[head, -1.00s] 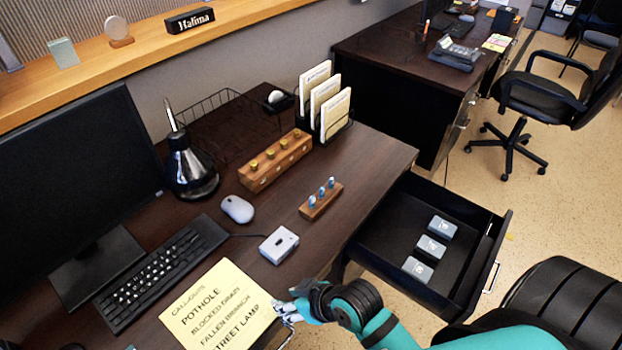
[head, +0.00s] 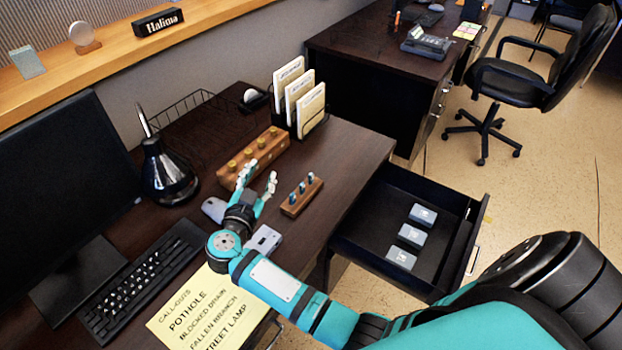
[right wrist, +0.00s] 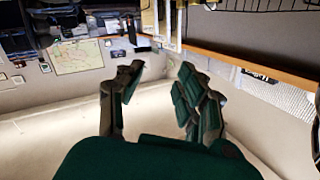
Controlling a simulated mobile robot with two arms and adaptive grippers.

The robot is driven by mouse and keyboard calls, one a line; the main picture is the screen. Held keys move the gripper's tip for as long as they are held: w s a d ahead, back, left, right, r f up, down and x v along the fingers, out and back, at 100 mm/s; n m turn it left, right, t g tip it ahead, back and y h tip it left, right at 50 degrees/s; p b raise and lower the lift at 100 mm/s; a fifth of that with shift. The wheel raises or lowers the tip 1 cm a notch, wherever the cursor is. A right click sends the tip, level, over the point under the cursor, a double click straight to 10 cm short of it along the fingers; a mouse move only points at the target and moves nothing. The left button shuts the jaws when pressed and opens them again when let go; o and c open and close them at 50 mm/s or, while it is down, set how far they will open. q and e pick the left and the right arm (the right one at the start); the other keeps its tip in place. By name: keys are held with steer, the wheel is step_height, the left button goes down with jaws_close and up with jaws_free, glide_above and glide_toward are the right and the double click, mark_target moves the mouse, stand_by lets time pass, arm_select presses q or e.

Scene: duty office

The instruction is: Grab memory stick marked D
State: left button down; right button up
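A small wooden block (head: 302,195) on the desk holds three upright blue-topped sticks, which look like the memory sticks. Any letters on them are too small to read, so I cannot tell which is D. My right gripper (head: 258,182) is above the desk, just left of the block. Its fingers are spread and empty, pointing away from me. The same open fingers show in the right wrist view (right wrist: 160,80), with nothing between them. My left gripper is out of view.
A white box-shaped device (head: 265,238) and a mouse (head: 214,208) are partly hidden by my right arm. A longer wooden block (head: 252,157) with yellowish knobs stands behind. The open drawer (head: 447,262) at right holds three grey boxes. A file rack (head: 312,113) stands farther back.

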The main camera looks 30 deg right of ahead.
steer(key=s+f+g, duration=0.4)
steer(key=f+g, duration=0.1)
steer(key=g, duration=0.2)
glide_toward(309, 176)
steer(key=shift+m, duration=0.4)
steer(key=x, duration=0.4)
steer(key=shift+s+d+f+p, duration=0.25)
steer(key=shift+f+p, duration=0.1)
steer(key=shift+f, duration=0.1)
steer(key=x, duration=0.5)
steer(key=shift+w+d+r, duration=0.15)
steer(key=shift+w+d, duration=0.05)
steer(key=shift+w, duration=0.2)
steer(key=shift+a, duration=0.1)
jaws_close()
